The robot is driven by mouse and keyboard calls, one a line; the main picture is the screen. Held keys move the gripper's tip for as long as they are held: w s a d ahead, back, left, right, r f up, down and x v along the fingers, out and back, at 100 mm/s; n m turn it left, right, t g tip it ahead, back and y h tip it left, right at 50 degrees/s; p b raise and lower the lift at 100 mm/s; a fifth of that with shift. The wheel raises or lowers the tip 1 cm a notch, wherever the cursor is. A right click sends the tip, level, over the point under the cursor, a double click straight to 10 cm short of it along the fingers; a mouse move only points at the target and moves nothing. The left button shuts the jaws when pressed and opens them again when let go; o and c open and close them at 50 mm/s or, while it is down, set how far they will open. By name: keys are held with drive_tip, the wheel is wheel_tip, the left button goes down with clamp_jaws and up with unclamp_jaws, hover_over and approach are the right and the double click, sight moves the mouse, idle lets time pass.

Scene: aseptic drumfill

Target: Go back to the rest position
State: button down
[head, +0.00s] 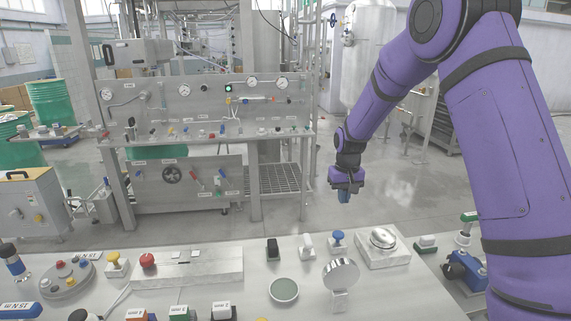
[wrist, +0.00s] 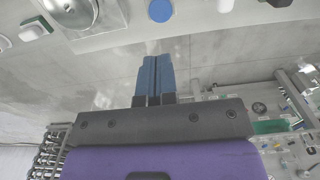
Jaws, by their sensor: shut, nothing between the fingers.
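My purple arm reaches in from the right side of the head view. My gripper (head: 344,197) points downward past the far edge of the bench, over the grey floor. In the wrist view my gripper (wrist: 155,58) shows its two blue fingers side by side, closed together with nothing between them. The fingers touch no object. A blue-topped knob (head: 337,238) stands on the bench below and in front of the gripper in the head view; a round blue top (wrist: 160,10) also shows at the upper edge of the wrist view.
A gauge panel (head: 180,105) stands behind at left. The floor (head: 300,225) between is clear.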

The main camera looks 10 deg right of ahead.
drive_tip(key=s+r+t, duration=0.2)
drive_tip(key=s+r, duration=1.5)
drive_tip(key=r, duration=0.4)
drive_tip(key=s+r+t, duration=0.1)
drive_tip(key=s, duration=1)
drive_tip(key=s+d+r+t, duration=0.1)
drive_tip(key=s+r+t, duration=0.1)
drive_tip(key=s, duration=0.9)
drive_tip(key=shift+s+d+r, duration=0.2)
drive_tip(key=shift+s+d, duration=0.05)
drive_tip(key=shift+s, duration=0.05)
idle(2.0)
